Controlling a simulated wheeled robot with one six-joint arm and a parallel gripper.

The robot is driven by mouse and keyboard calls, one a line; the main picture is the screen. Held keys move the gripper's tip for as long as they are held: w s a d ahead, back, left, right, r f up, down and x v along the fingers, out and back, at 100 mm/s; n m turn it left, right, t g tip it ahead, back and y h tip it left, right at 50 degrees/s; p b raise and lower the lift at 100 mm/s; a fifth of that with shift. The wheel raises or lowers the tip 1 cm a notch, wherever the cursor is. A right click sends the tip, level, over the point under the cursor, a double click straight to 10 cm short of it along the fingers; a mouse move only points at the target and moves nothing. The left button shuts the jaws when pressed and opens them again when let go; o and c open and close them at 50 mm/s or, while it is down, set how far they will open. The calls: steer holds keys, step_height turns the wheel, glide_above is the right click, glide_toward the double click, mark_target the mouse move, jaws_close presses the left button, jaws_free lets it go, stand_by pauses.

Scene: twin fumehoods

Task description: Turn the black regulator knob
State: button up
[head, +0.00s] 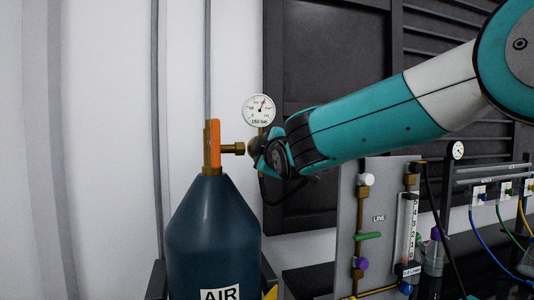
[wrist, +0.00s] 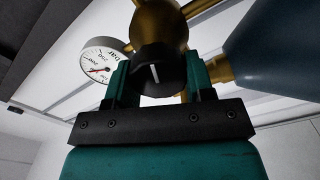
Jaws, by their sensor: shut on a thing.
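The black regulator knob (wrist: 160,76) sits on the brass regulator body (wrist: 158,28) in the wrist view, with a short white mark on its face. My gripper (wrist: 160,82) has one green finger on each side of the knob and is shut on it. In the head view my gripper (head: 268,154) is at the regulator, right of the cylinder valve, and it hides the knob there. The gauge also shows in the wrist view (wrist: 100,62).
The dark blue AIR cylinder (head: 212,235) stands at lower left, with an orange piece (head: 215,144) on its brass valve. A grey LINE panel (head: 378,200) with valves and a flow tube is below my arm. Dark louvred panels (head: 330,80) stand behind.

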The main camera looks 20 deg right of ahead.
steer(key=n, duration=0.4)
steer(key=shift+f+n, duration=0.15)
steer(key=shift+n, duration=0.15)
steer(key=n, duration=0.3)
steer(key=shift+f+n, duration=0.15)
steer(key=shift+n, duration=0.15)
steer(key=n+p, duration=0.1)
steer(key=n, duration=0.2)
steer(key=shift+n, duration=0.3)
steer(key=shift+d+f+n+p, duration=0.15)
steer(key=shift+n+p, duration=0.4)
steer(key=shift+n, duration=1.35)
steer(key=o, duration=0.9)
steer(key=shift+s, duration=0.1)
